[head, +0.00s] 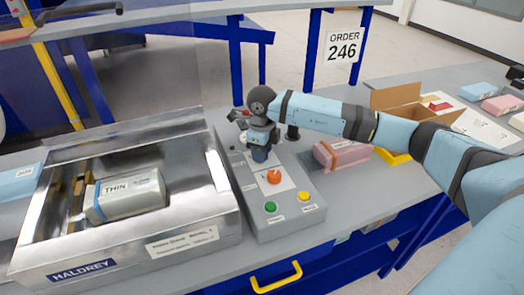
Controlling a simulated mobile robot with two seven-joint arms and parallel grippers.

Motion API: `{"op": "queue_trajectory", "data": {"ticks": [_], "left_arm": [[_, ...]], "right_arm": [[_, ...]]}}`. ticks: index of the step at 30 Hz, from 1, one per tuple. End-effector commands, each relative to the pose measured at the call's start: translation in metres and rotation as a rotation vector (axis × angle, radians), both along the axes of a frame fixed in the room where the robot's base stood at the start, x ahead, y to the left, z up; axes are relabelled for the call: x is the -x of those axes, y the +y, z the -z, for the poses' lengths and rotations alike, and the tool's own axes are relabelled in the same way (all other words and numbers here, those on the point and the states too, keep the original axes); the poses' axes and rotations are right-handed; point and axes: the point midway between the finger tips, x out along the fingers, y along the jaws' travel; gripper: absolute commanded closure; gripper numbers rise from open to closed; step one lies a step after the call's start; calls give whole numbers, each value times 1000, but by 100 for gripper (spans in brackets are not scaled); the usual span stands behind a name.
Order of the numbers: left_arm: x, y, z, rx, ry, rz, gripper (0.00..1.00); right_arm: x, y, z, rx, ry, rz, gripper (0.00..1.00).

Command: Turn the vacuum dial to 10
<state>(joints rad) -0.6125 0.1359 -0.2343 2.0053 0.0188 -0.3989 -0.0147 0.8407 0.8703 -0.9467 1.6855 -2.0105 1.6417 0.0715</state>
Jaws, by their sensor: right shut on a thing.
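The control panel (287,222) stands right of the metal vacuum machine (130,250). An orange dial (273,177) with a pale scale is in clear sight on the panel; its marks are too small to read. My right gripper (260,157) points down at the panel just behind the orange dial. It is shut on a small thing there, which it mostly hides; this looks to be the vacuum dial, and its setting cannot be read. My left gripper is not in view.
A green button (270,207) and a yellow button (305,196) sit at the panel's front. A pack marked THIN (135,196) lies in the open machine. A pink pack (341,154) and an open cardboard box (400,97) stand to the right, beneath and beyond my right arm.

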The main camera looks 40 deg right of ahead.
Motion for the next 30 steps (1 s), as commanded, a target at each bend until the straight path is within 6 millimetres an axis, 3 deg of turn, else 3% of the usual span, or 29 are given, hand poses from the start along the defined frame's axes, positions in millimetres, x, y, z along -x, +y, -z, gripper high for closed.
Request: {"op": "queue_trajectory", "data": {"ticks": [6,7,10,22,26,30], "left_arm": [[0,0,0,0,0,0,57],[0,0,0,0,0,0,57],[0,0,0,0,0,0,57],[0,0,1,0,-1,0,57],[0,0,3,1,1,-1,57],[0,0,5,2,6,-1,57]], "right_arm": [[0,0,-1,1,-1,0,84],[0,0,-1,1,-1,0,58],[0,0,-1,0,0,-1,35],[-1,0,-8,0,-2,-1,34],[-1,-1,-28,1,-4,-2,34],[-1,0,-61,1,-6,-1,34]]}}
